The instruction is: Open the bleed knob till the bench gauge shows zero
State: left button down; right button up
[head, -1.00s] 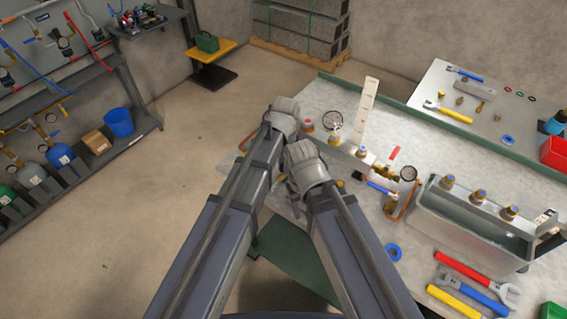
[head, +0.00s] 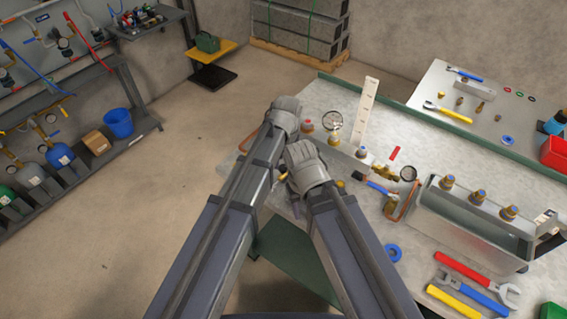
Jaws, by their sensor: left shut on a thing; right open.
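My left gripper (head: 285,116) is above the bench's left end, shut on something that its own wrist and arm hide. My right gripper (head: 306,165) is just below and right of it, over the same end of the bench. It is open, and its fingertips are mostly hidden. I cannot make out the bleed knob; the wrists cover that area. A round gauge (head: 332,121) stands on the fittings just right of my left gripper. A second, dark-rimmed gauge (head: 408,173) sits further right by brass fittings. Both needles are too small to read.
Red, blue and yellow wrenches (head: 470,268) lie in front. The floor at left is clear.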

aim_at(284, 166)
pick_arm(q)
jog(key=n, duration=0.3)
jog(key=shift+n, duration=2.3)
jog(key=c, duration=0.5)
grip_release()
jog(key=shift+c, duration=0.2)
jog(key=shift+r, duration=0.15)
pick_arm(e)
jog(key=shift+r, duration=0.1)
pick_arm(q)
notch_tip(284, 166, up, 8)
jog(key=p, duration=0.8)
jog(key=shift+w+d+f, duration=0.1)
jog(key=shift+f, duration=0.1)
pick_arm(e)
notch_tip(284, 166, up, 8)
jog(key=shift+f, duration=0.2)
